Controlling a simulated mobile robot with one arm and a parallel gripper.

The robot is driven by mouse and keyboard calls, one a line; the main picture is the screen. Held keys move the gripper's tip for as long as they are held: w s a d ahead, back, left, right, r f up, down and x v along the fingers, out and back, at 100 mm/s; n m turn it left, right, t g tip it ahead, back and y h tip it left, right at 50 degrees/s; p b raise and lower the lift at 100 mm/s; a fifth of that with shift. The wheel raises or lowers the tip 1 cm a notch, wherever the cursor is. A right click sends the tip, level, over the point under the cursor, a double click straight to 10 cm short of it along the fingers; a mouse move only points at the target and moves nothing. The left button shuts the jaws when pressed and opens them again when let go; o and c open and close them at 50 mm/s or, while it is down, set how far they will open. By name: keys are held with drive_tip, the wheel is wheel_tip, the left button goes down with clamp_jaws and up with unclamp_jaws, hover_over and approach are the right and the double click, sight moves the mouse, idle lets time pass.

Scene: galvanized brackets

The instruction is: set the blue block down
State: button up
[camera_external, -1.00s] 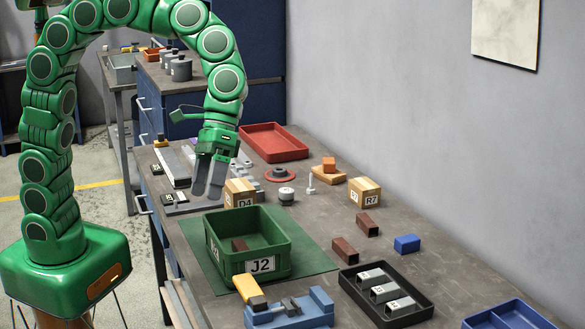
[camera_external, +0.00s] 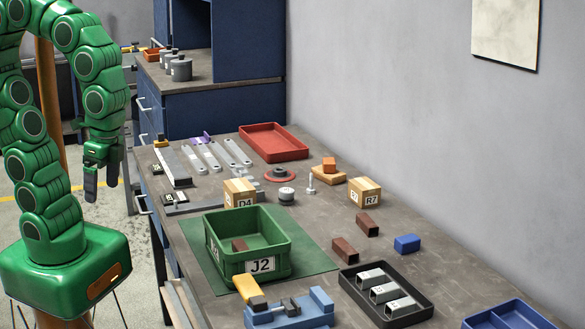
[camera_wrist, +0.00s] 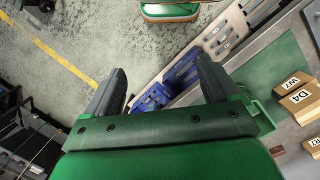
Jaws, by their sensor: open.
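The blue block (camera_external: 407,243) lies on the grey worktop at the right, in the external view, to the right of the brown bars and behind the black tray. Nothing holds it. My gripper (camera_external: 101,187) hangs fingers down off the left edge of the worktop, far from the block. In the wrist view my gripper (camera_wrist: 160,82) has its two dark fingers wide apart with nothing gripped between them. I cannot make out the block in the wrist view.
A green bin (camera_external: 247,265) marked J2, a black tray (camera_external: 352,294) of brackets, a blue vise (camera_external: 290,309) and a blue compartment tray (camera_external: 508,315) crowd the front. A red tray (camera_external: 274,153) is behind. Bare worktop surrounds the block.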

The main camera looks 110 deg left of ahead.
drive_tip(key=shift+m+y, duration=0.4)
drive_tip(key=shift+m, duration=0.4)
drive_tip(key=shift+s+a+f, duration=0.1)
drive_tip(key=shift+s+f, duration=0.05)
drive_tip(key=shift+s, duration=0.6)
drive_tip(key=shift+s+a+f, duration=0.15)
drive_tip(key=shift+s+f, duration=0.05)
drive_tip(key=shift+s, duration=0.5)
drive_tip(key=shift+s+a+f, duration=0.1)
drive_tip(key=shift+s+f, duration=0.05)
drive_tip(key=shift+s, duration=0.6)
